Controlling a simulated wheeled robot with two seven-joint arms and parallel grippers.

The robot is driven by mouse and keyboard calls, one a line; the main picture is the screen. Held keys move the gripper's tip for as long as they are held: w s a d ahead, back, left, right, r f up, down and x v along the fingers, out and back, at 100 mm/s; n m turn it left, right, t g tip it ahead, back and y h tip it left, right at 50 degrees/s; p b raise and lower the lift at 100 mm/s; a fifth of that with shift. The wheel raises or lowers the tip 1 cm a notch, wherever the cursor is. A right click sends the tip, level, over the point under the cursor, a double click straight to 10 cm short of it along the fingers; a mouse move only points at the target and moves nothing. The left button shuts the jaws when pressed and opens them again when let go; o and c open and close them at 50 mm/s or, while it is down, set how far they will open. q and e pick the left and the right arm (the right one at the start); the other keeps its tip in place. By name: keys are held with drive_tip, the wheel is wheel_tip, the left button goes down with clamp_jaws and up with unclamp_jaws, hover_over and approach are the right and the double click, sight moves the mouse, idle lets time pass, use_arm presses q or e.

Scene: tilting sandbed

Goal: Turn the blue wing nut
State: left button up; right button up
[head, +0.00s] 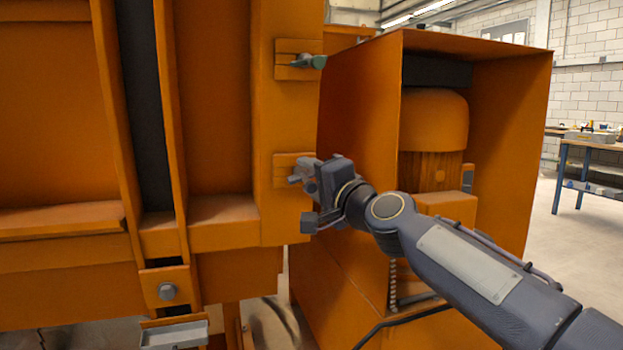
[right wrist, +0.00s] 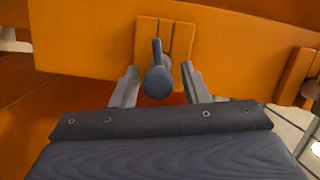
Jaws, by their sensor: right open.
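The blue wing nut (right wrist: 158,82) shows in the right wrist view, in front of a slotted orange plate (right wrist: 180,36). One wing points up and its rounded end faces me. My right gripper (right wrist: 160,88) is open, with one finger on each side of the nut; I cannot tell whether either finger touches it. In the head view my right gripper (head: 305,200) is at the lower slotted plate (head: 285,166) and mostly hides the nut there. My left gripper is not in view.
A large orange machine frame (head: 225,120) fills the left. An orange housing (head: 505,130) with a motor-like cylinder (head: 433,120) stands behind my right arm. A grey bolt (head: 167,291) is low on the frame. A workbench (head: 590,140) stands far right, with open floor before it.

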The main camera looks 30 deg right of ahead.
drive_tip(key=s+p, duration=0.1)
drive_tip(key=s, duration=0.6)
drive_tip(key=shift+s+f, duration=0.35)
drive_tip(key=shift+f, duration=0.1)
